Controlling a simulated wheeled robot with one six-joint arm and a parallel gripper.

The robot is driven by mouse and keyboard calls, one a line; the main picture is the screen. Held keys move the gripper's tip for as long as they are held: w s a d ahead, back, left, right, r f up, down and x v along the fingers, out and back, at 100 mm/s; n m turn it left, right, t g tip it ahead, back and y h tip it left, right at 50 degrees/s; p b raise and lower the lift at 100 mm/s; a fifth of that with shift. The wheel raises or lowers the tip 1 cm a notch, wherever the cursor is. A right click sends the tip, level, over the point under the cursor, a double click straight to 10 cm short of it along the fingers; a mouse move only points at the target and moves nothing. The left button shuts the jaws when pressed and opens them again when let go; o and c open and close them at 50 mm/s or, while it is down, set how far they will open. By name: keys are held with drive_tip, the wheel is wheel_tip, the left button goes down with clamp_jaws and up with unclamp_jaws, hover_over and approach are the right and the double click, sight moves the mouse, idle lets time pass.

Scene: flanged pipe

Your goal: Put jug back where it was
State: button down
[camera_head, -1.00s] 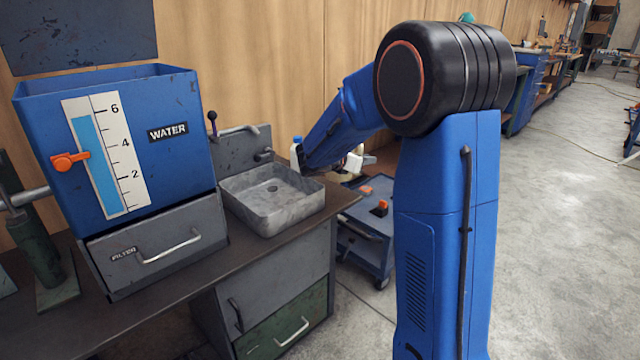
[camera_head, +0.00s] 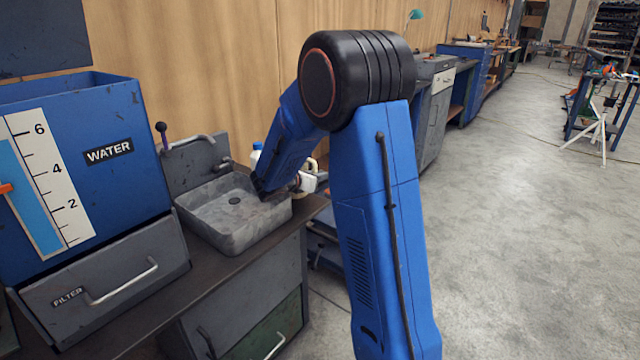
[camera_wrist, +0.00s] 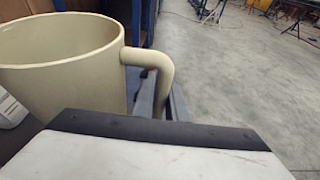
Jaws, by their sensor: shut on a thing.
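The jug (camera_wrist: 62,72) is cream-coloured and fills the left of the wrist view, with its open rim showing. My gripper (camera_wrist: 165,103) is shut on the jug's handle (camera_wrist: 160,65) at its right side. The part of the jug's inside that shows looks empty. In the head view a small part of the cream jug (camera_head: 313,165) shows behind my forearm, to the right of the sink. My gripper is mostly hidden there by the arm.
A grey sink (camera_head: 233,212) sits on the dark bench beside the blue water tank (camera_head: 85,130). A white bottle with a blue cap (camera_head: 256,155) stands behind my arm. A blue cart (camera_head: 325,245) is partly hidden by my arm. Open floor lies to the right.

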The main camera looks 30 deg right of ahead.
drive_tip(key=shift+f, duration=1.45)
drive_tip(key=c, duration=1.8)
unclamp_jaws()
drive_tip(key=shift+o, duration=0.2)
